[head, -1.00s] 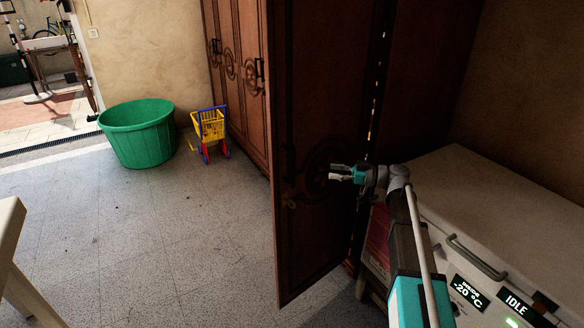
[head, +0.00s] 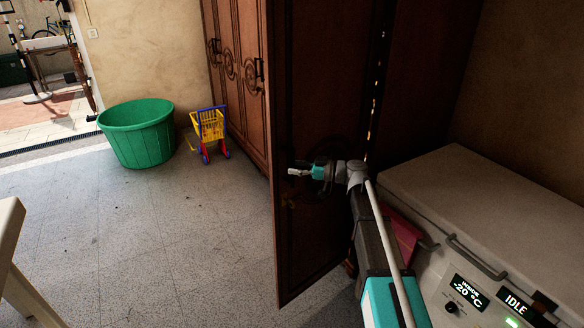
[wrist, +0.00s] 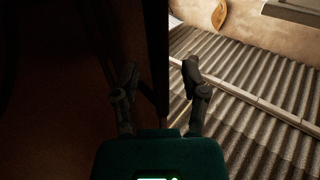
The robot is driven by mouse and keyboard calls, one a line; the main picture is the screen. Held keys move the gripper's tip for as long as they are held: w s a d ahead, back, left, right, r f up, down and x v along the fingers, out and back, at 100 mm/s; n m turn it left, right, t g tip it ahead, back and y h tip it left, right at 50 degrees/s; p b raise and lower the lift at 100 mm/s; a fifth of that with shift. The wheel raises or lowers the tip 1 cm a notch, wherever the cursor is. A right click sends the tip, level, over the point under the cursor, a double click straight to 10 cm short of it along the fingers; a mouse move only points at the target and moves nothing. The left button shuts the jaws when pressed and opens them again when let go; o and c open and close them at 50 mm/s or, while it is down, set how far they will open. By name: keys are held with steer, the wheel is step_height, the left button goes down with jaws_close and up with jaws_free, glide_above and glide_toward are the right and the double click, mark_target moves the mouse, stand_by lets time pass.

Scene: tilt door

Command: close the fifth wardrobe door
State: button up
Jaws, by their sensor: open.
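The dark brown wardrobe door (head: 318,240) nearest me stands open, jutting out from the wardrobe. Its free edge is on the left in the head view. My gripper (head: 293,171) is in front of this door's face, close to the free edge, at about handle height. In the wrist view my gripper (wrist: 159,70) is open and empty, and the dark door (wrist: 55,100) fills the left side. The door's edge shows as a dark upright strip between the two fingers. I cannot tell whether a finger touches it. The handle is mostly hidden in shadow.
Other wardrobe doors (head: 240,80) beyond it look shut. A green tub (head: 138,135) and a toy cart (head: 208,130) stand farther left. A white chest freezer (head: 480,190) is at right, with a red item (head: 403,235) beside it.

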steer(key=shift+w+a, duration=0.1)
steer(key=shift+a, duration=0.45)
jaws_close()
